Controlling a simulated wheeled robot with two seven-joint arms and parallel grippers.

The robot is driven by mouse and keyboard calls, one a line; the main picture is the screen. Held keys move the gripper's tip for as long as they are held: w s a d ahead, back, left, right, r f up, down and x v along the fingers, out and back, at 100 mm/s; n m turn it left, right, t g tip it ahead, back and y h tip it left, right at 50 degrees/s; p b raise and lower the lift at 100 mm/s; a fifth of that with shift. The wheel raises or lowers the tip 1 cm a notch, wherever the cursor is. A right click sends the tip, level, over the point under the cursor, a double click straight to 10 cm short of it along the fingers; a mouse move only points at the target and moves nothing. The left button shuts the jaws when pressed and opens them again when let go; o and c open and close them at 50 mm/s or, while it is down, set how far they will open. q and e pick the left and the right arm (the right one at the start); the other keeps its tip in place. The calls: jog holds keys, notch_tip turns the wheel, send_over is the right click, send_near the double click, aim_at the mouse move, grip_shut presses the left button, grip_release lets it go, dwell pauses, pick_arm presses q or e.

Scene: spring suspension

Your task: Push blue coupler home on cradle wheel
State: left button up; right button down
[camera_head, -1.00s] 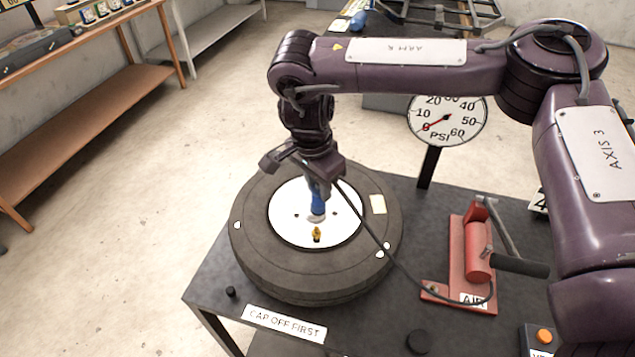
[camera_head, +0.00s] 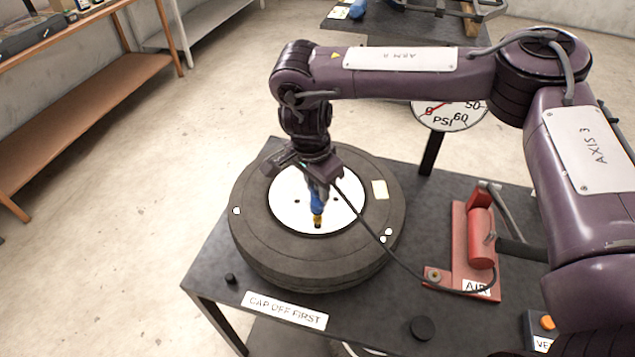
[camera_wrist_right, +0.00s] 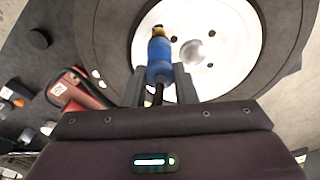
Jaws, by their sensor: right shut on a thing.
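My right gripper (camera_head: 317,183) is shut on the blue coupler (camera_head: 317,201) above the white hub of the wheel (camera_head: 258,238). The wheel lies flat on the dark bench. The brass valve (camera_head: 318,221) stands up from the hub, directly below the coupler's lower end in the head view. In the right wrist view the coupler (camera_wrist_right: 160,58) sits between the two fingers (camera_wrist_right: 158,85), its tip in line with the brass valve (camera_wrist_right: 158,29). The two look touching or nearly so; how far the coupler is seated cannot be told. My left gripper is not in view.
A black hose runs from the coupler to the red pump (camera_head: 480,240), right of the wheel. A pressure gauge (camera_head: 449,114) stands behind it. A "CAP OFF FIRST" label (camera_head: 286,310), a small black cap (camera_head: 230,279) and a black disc (camera_head: 422,328) are at the bench front.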

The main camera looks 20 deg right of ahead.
jog(key=shift+f+b, duration=0.75)
jog(key=shift+f, duration=0.45)
jog(key=c, duration=1.1)
grip_release()
notch_tip(320, 180, up, 5)
jog(key=p, duration=0.4)
notch_tip(320, 180, up, 2)
jog(key=shift+r+p, duration=0.1)
jog(key=shift+p, duration=1.05)
